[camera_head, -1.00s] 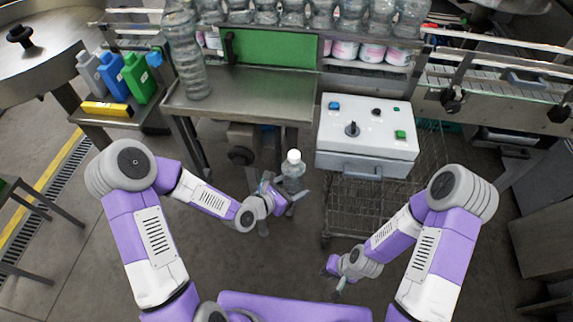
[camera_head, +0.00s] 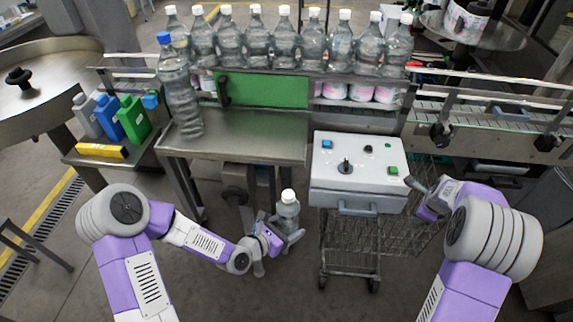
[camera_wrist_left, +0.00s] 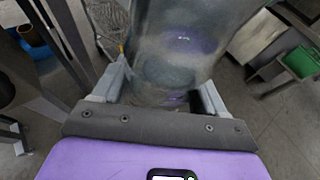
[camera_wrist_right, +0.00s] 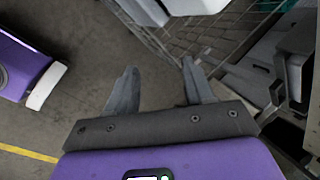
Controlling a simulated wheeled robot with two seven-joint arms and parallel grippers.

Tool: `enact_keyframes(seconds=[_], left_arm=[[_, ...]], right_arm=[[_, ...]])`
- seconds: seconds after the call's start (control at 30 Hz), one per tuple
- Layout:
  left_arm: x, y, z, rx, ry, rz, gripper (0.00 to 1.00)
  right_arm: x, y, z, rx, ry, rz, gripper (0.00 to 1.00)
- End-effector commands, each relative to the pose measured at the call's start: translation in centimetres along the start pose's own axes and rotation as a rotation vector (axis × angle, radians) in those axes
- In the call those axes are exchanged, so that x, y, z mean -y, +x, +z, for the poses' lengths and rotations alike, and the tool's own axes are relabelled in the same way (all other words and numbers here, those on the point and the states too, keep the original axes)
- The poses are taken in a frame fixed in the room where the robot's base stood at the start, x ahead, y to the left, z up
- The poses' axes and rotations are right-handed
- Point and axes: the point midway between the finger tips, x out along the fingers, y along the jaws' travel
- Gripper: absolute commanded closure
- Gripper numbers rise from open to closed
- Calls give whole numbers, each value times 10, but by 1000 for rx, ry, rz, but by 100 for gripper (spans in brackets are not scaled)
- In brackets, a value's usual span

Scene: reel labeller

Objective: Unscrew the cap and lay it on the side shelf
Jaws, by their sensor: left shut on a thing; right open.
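A clear bottle (camera_head: 287,211) with a white cap (camera_head: 288,195) is held upright in front of the steel table. My left gripper (camera_head: 277,239) is shut around its body; the left wrist view shows the clear bottle (camera_wrist_left: 185,50) between the two fingers (camera_wrist_left: 155,95). The cap is on the bottle's top in the head view. My right gripper (camera_head: 424,187) is raised beside the control box, well to the right of the bottle. In the right wrist view its fingers (camera_wrist_right: 158,90) are apart with nothing between them. I cannot tell which surface is the side shelf.
A white control box (camera_head: 360,165) with a front handle stands over a wire cart (camera_head: 350,245). The steel table (camera_head: 250,135) has a large blue-capped bottle (camera_head: 180,95) at its left. Several white-capped bottles (camera_head: 285,45) line the back. Coloured jugs (camera_head: 133,118) stand on a stand at left.

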Motion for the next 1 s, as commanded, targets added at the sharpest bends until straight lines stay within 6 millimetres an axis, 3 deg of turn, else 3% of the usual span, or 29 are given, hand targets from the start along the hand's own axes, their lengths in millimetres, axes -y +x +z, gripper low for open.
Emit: enact_keyframes(seconds=[0.03,0.17,0.23,0.33,0.47,0.7,1.0], left_arm=[[0,0,2,4,2,0,100],[0,0,2,4,2,0,100],[0,0,2,4,2,0,100],[0,0,2,4,2,0,100],[0,0,1,4,2,0,100],[0,0,2,4,2,0,100],[0,0,1,4,2,0,100]], right_arm=[[21,-19,-2,6,89,-32,48],[62,-69,2,39,342,-75,48],[74,-96,23,68,445,-65,48],[69,-118,69,92,490,-5,48],[47,-136,127,95,474,79,48],[-14,-175,224,56,398,218,48],[-111,-238,310,-62,300,330,48]])
